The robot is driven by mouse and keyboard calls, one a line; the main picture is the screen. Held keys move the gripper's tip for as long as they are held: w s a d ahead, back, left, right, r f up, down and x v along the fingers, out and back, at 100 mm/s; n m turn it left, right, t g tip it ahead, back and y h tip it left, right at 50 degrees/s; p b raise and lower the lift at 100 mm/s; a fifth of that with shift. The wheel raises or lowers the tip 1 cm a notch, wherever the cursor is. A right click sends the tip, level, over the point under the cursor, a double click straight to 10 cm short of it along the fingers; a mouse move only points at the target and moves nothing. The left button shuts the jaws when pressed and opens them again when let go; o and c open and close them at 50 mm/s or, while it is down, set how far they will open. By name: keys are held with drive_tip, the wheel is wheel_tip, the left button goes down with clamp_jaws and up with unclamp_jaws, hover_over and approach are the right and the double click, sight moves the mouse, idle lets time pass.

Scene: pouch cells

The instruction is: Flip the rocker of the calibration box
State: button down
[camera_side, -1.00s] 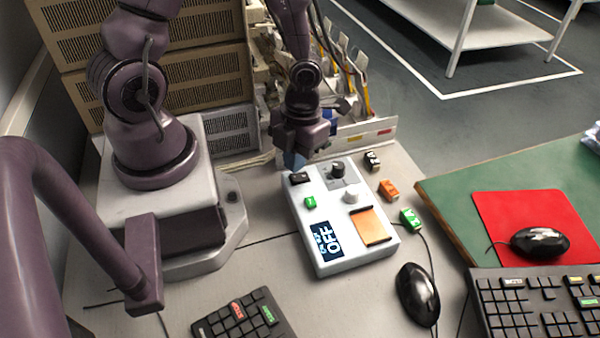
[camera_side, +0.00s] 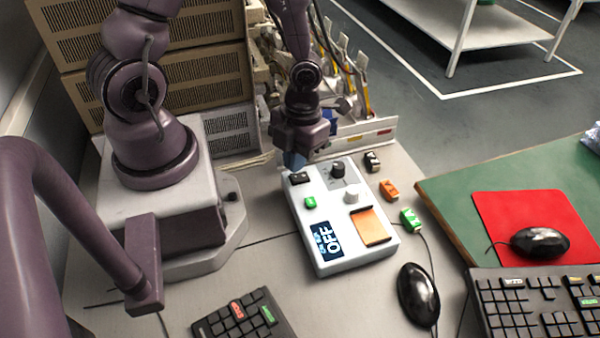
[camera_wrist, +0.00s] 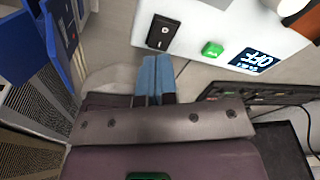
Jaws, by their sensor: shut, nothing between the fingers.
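The calibration box (camera_side: 318,213) is a white box on the grey bench in the side view; its corner also shows at the top of the wrist view (camera_wrist: 198,25). Its black rocker (camera_side: 299,178) sits at the far left corner, and the wrist view shows the rocker (camera_wrist: 163,31) with small white marks. The display (camera_side: 328,239) reads OFF. My gripper (camera_wrist: 155,62) is shut and empty, its blue fingertips together beside the rocker's near end. In the side view my gripper (camera_side: 293,163) is at the box's far left edge; contact with the rocker cannot be told.
The box also carries a green button (camera_side: 310,202), a black knob (camera_side: 338,169), a white knob (camera_side: 351,195) and an orange pad (camera_side: 370,227). Small black, orange and green blocks stand right of it. A black mouse (camera_side: 418,294) and keypad (camera_side: 243,317) lie in front.

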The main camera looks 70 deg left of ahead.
sight(296, 176)
drive_tip(key=shift+f, duration=1.1)
idle(0.5)
drive_tip(key=shift+r, duration=3.5)
